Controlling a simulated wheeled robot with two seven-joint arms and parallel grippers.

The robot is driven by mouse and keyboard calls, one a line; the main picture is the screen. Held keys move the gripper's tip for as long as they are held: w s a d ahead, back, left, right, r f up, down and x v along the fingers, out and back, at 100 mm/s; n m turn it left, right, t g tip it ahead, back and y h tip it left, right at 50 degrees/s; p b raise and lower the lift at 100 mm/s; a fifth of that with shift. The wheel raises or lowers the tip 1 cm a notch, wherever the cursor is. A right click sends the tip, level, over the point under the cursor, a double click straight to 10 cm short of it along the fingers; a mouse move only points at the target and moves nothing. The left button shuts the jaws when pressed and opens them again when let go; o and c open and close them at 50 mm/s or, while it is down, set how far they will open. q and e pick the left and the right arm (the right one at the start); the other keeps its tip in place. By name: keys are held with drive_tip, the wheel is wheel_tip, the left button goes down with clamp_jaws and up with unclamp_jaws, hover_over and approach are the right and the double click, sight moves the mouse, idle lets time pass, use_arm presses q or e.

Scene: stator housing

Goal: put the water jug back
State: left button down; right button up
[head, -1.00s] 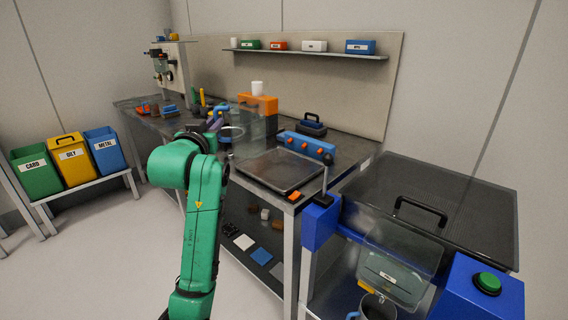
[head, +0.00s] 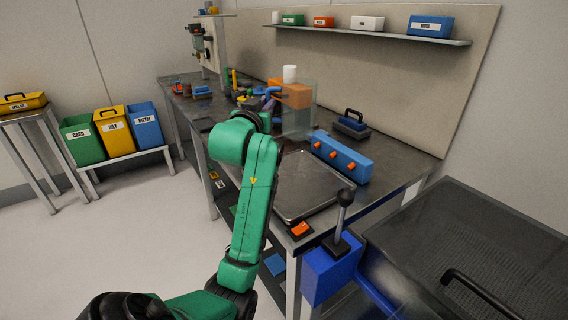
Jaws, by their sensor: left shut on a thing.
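My left gripper (head: 262,98) is over the long metal workbench (head: 405,155), at the far end of my green arm. It is small and partly hidden by my wrist. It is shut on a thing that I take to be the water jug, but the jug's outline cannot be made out. A clear panel or box (head: 299,112) stands just right of the gripper, in front of an orange block (head: 290,92). My right gripper is not in view.
A shallow metal tray (head: 306,208) and a blue box with orange knobs (head: 342,157) lie on the bench's near part. A lever (head: 342,215) stands at the front corner. Labelled bins (head: 146,128) stand at left. A shelf (head: 370,34) hangs behind. Floor at left is clear.

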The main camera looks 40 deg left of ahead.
use_arm(q)
wheel_tip(320, 180, down, 15)
drive_tip(key=shift+f+b, duration=0.2)
drive_tip(key=shift+b, duration=0.65)
drive_tip(key=shift+w, duration=0.1)
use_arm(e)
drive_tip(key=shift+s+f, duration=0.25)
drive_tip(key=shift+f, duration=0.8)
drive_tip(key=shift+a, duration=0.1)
use_arm(q)
drive_tip(key=c, duration=0.9)
unclamp_jaws()
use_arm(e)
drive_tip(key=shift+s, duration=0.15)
use_arm(q)
drive_tip(key=shift+o, duration=0.2)
